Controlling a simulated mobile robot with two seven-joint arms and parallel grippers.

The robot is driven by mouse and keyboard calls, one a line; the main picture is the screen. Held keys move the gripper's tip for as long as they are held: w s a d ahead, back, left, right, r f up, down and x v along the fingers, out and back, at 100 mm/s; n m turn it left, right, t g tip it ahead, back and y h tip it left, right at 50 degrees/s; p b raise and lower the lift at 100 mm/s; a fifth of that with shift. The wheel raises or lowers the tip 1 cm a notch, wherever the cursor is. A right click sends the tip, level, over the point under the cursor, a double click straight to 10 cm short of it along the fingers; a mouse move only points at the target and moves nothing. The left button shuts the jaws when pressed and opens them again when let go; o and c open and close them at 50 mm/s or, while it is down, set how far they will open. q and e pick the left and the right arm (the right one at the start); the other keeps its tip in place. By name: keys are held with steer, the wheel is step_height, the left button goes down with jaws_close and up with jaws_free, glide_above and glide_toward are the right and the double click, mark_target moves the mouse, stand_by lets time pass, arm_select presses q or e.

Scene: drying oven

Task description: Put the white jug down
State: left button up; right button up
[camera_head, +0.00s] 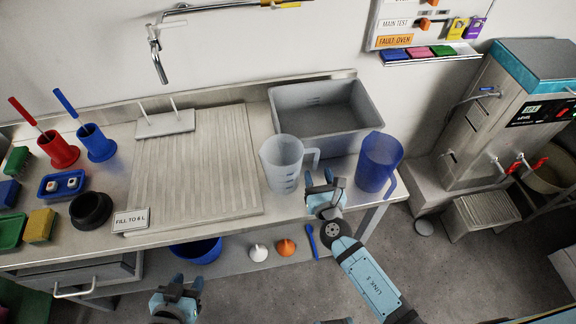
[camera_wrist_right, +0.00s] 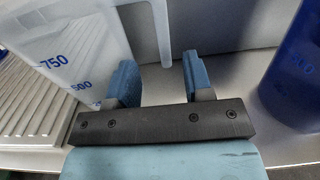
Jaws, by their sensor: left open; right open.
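The white jug (camera_head: 282,165) stands upright on the steel counter, in front of the grey basin, with its handle (camera_head: 312,158) to the right. It fills the left of the right wrist view (camera_wrist_right: 70,55), with blue volume marks. My right gripper (camera_head: 325,180) is open just right of the jug, near its handle. In the right wrist view its two fingers (camera_wrist_right: 158,82) are apart, with the lower end of the handle between or just beyond them; I cannot tell whether they touch it. My left gripper (camera_head: 178,288) is open and empty, low in front of the counter.
A blue jug (camera_head: 377,163) stands close to the right of my right gripper. The grey basin (camera_head: 325,122) is behind. The ribbed drainboard (camera_head: 205,165) is clear to the left. Red (camera_head: 58,149) and blue (camera_head: 97,143) cups stand at far left. A lower shelf holds small items.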

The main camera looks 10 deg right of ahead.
mark_target(316, 165)
steer(key=w, duration=0.5)
steer(key=shift+d, duration=0.2)
jaws_close()
